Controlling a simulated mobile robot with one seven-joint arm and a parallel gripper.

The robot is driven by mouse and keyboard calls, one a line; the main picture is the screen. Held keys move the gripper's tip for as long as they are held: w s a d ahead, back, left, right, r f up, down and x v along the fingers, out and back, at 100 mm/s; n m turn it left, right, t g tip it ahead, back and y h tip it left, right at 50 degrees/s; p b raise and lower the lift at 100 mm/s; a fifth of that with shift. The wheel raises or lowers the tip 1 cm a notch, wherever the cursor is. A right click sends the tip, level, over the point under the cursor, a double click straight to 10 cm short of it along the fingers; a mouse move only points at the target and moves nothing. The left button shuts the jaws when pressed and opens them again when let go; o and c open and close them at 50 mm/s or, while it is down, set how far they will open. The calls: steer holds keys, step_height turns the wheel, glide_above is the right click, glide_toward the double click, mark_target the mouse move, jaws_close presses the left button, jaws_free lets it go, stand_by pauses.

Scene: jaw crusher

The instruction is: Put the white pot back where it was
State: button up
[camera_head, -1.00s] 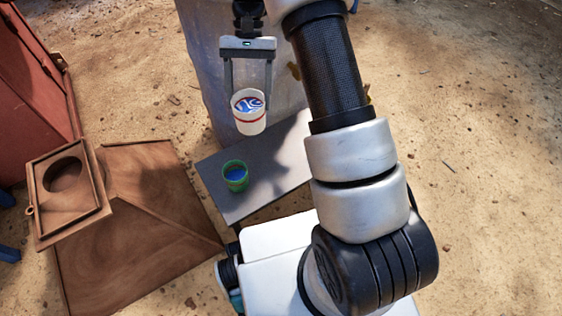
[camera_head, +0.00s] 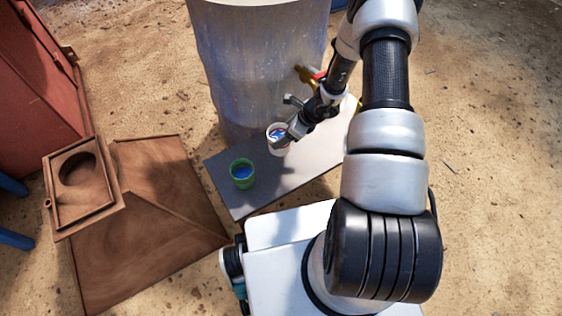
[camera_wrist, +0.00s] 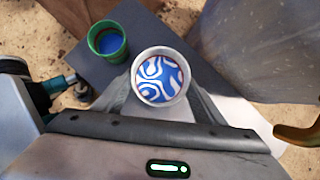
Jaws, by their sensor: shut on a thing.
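The white pot (camera_head: 274,140) has a blue and white swirled inside, seen from above in the wrist view (camera_wrist: 160,78). My gripper (camera_head: 283,138) is shut on it, with one finger on each side of the pot in the wrist view. The pot is over the grey board (camera_head: 233,203), to the right of and behind a green pot (camera_head: 242,174) in the head view. The green pot has a blue inside and stands on the board; it also shows in the wrist view (camera_wrist: 108,42). I cannot tell whether the white pot touches the board.
A large grey barrel (camera_head: 240,75) with a brass tap (camera_head: 306,75) stands just behind the board. A brown metal hopper part (camera_head: 150,220) lies at the left, with a red machine (camera_head: 40,90) behind it. Bare board lies around the green pot.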

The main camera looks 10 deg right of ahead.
mark_target(284, 151)
steer(key=shift+s+d+f, duration=0.1)
steer(key=shift+s+f, duration=0.1)
steer(key=shift+f, duration=0.15)
step_height(284, 151, down, 10)
steer(key=b, duration=0.2)
steer(key=shift+r+b, duration=0.25)
steer(key=shift+b, duration=0.1)
steer(key=shift+f, duration=0.2)
steer(key=o, duration=2)
